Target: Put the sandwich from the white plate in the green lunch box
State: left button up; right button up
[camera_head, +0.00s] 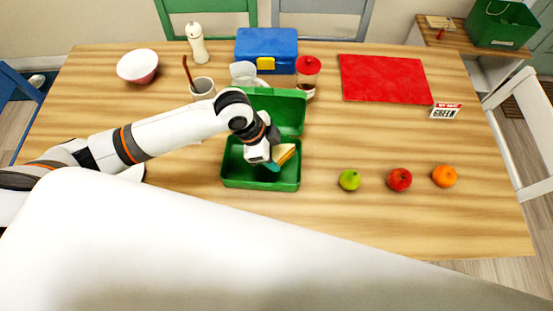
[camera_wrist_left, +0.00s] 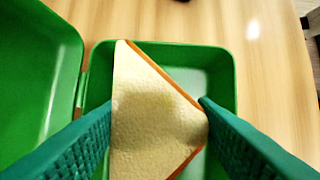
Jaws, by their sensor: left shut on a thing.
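The sandwich (camera_head: 285,154), a pale triangular wedge with an orange-brown edge, is held in my left gripper (camera_head: 274,165). The wrist view shows the sandwich (camera_wrist_left: 152,125) between the two teal fingers of my left gripper (camera_wrist_left: 157,112). The green lunch box (camera_head: 235,182) is open, its lid standing up at the back. The sandwich is over the right part of its base; I cannot tell whether it touches the floor. The lunch box (camera_wrist_left: 222,62) lies beneath it in the wrist view. A white rounded edge (camera_head: 132,173), perhaps the white plate, shows beside my left arm, which hides the rest.
Behind are a blue lunch box (camera_head: 262,45), a red-lidded jar (camera_head: 308,72), a mug (camera_head: 203,88), a bowl (camera_head: 137,66) and a red mat (camera_head: 384,78).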

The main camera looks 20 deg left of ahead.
pick_arm(q)
jog(key=shift+d+f, duration=0.1)
jog(key=shift+f, duration=0.2)
jog(key=shift+w+d+f, duration=0.1)
jog(key=shift+f, duration=1.7)
pick_arm(e)
jog(key=shift+d, duration=0.55)
pick_arm(q)
jog(key=o, duration=0.6)
jog(key=shift+f, duration=0.15)
jog(key=v, duration=1.2)
pick_arm(e)
jog(key=shift+a, duration=0.25)
pick_arm(q)
jog(key=shift+d, duration=0.1)
